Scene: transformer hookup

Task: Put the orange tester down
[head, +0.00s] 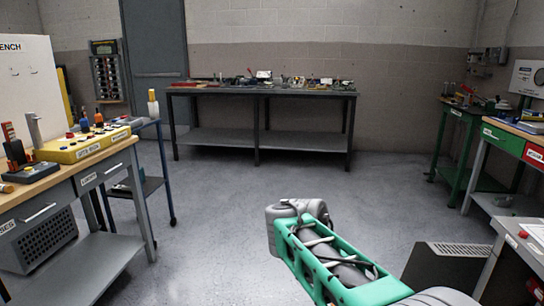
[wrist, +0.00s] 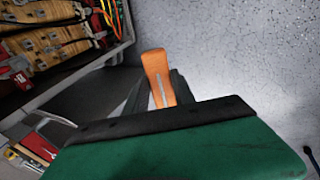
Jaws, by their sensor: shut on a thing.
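The orange tester (wrist: 157,68) shows in the wrist view as a slim orange body with a pale strip down its face. My gripper (wrist: 159,92) is shut on it, with dark fingers on both sides and the tester's end pointing away from me. The tester's near end is hidden behind the green and black part in front. The floor shows behind it, and it is not seen resting on anything. In the head view my green and grey arm reaches forward over the floor, and neither the gripper's fingers nor the tester can be made out.
In the head view a wooden-topped bench (head: 105,154) holds a yellow box (head: 85,146). A far dark bench (head: 257,90) is cluttered. Open floor (head: 230,195) lies between.

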